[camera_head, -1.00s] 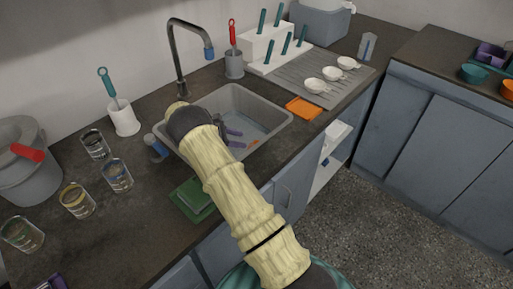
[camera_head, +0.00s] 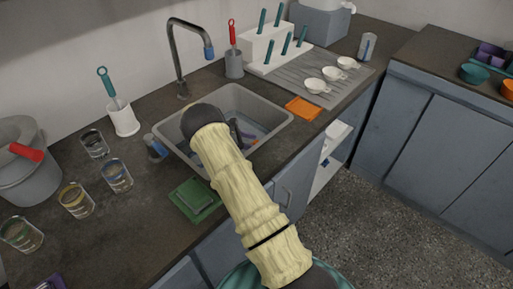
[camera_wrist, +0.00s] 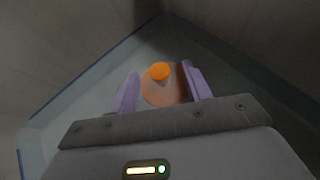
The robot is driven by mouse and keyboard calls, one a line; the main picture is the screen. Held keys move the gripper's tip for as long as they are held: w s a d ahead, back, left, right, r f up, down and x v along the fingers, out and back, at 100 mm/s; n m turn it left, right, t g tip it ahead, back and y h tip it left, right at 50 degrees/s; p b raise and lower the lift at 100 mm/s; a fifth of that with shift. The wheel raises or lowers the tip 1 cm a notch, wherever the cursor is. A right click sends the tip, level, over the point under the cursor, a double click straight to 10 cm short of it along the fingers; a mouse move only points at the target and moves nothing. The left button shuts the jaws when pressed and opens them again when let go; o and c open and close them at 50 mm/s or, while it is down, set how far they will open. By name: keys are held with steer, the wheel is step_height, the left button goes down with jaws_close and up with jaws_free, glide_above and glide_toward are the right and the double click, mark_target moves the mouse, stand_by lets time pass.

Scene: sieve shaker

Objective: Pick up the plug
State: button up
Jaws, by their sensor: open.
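The plug (camera_wrist: 165,91) is a flat, dull-orange disc with a bright orange knob on top. It lies on the sink floor near a corner in the wrist view. My gripper (camera_wrist: 160,70) is open, with one purple finger to the left and one to the right of the plug. I see no clear contact, and the height of the fingertips above the floor is hard to judge. In the head view the sink (camera_head: 275,113) holds my gripper (camera_head: 241,130), partly hidden behind my arm, with a bit of orange beside it.
The sink walls stand close around the gripper. A faucet (camera_head: 178,60) rises behind the sink.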

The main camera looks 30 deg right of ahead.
jaws_close()
step_height(320, 180, up, 10)
steer(key=p, duration=0.1)
stand_by(0.6)
stand_by(0.4)
